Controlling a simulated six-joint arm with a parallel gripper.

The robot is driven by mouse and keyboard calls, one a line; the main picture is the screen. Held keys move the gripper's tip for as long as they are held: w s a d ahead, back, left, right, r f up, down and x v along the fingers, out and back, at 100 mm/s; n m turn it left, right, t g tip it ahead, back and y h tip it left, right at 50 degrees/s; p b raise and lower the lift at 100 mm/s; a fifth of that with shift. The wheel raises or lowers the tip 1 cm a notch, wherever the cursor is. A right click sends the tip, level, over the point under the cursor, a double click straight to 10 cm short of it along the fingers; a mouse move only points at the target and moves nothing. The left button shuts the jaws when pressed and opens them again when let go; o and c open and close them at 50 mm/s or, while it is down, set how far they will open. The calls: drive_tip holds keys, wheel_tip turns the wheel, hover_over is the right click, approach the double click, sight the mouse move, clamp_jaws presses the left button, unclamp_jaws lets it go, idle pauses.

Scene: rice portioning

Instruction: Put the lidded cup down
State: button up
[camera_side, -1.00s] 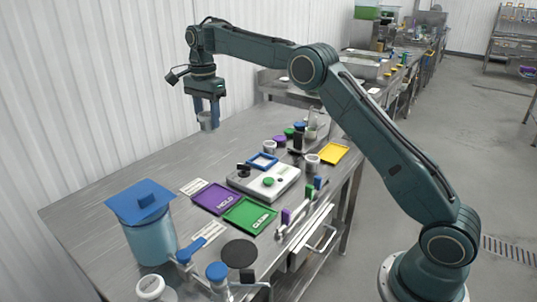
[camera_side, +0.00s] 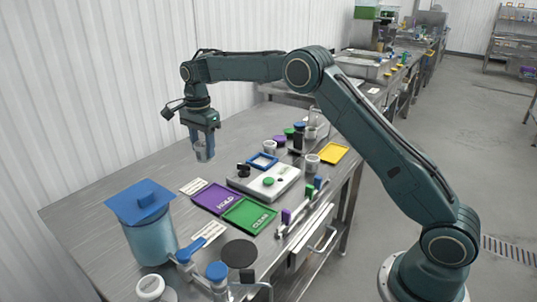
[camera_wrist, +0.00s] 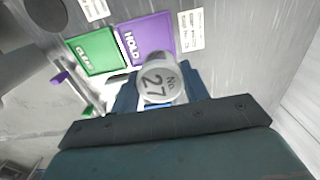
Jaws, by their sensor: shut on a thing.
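The lidded cup is held between the blue fingers of my gripper (camera_side: 204,148). In the wrist view its pale round lid (camera_wrist: 158,82) reads "No. 27" and sits between the two fingers. In the side view the cup is mostly hidden by the fingers. My gripper is shut on it, above the bare table top (camera_side: 150,165) near the wall. A purple HOLD mat (camera_side: 217,198) and a green CLEAR mat (camera_side: 249,215) lie lower right of my gripper in the side view. In the wrist view the purple mat (camera_wrist: 148,38) lies just beyond the cup.
A white device with a blue frame (camera_side: 262,161) stands right of my gripper. A large blue-lidded container (camera_side: 150,235) stands at the front left. A yellow tray (camera_side: 333,152) and small cups lie further right. Label cards (camera_side: 194,186) lie beside the mats. The table near the wall is clear.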

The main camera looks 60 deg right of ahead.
drive_tip(key=shift+f, duration=6.2)
drive_tip(key=shift+f, duration=0.15)
drive_tip(key=o, duration=1)
wheel_tip(320, 180, up, 12)
drive_tip(key=shift+r, duration=0.1)
drive_tip(key=shift+r, duration=0.1)
